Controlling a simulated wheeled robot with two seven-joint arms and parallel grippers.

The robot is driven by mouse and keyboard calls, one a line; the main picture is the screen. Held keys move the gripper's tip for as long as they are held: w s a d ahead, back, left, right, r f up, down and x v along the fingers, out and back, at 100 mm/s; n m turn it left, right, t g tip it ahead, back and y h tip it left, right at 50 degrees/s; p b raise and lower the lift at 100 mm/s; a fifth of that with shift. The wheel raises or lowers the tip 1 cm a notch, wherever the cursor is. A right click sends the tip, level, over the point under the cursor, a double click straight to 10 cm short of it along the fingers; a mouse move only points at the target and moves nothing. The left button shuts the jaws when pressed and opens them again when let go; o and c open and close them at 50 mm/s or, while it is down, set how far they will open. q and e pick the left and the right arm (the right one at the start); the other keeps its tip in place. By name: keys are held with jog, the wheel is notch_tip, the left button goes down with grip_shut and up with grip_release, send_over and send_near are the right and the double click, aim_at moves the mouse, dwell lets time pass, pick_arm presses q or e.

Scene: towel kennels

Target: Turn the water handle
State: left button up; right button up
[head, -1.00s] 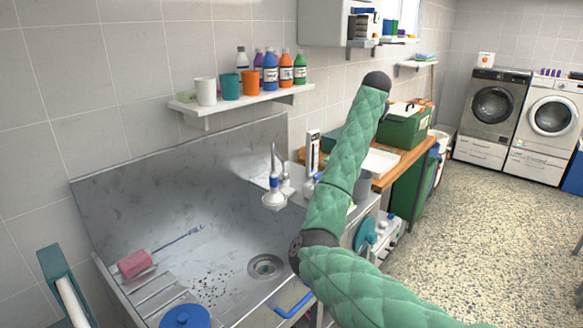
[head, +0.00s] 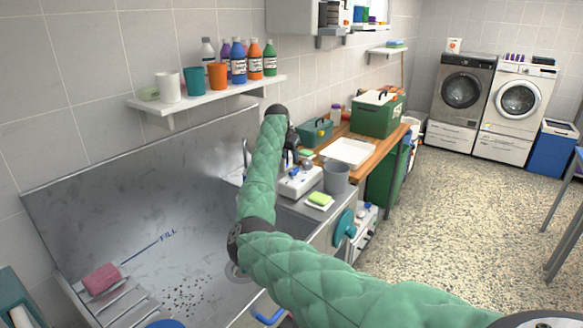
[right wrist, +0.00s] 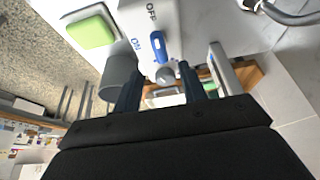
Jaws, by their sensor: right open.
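The water handle is a small blue lever (right wrist: 158,46) on a white box (head: 300,183) beside the steel sink. In the right wrist view it points toward the word OFF, with ON marked to its left. A round grey knob (right wrist: 166,75) sits at its lower end. My right gripper (head: 292,150) is above the box at the end of the green-sleeved arm. Its two dark fingers (right wrist: 160,88) are open and apart, one on each side of the lever's line, with nothing held. The arm hides most of the faucet in the head view. My left gripper is not in view.
A grey cup (head: 336,177) and a green sponge (head: 319,199) stand close to the box. A white tray (head: 348,152) and a green case (head: 378,114) are on the wooden counter behind. A shelf (head: 215,92) with bottles and cups hangs above the sink.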

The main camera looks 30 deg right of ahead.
aim_at(294, 169)
jog(key=p+x, duration=0.2)
jog(key=x, duration=0.5)
jog(key=shift+f, duration=0.25)
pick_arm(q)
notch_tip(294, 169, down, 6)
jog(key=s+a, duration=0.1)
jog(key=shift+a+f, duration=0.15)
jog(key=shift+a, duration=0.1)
pick_arm(e)
jog(key=shift+r, duration=0.1)
grip_shut()
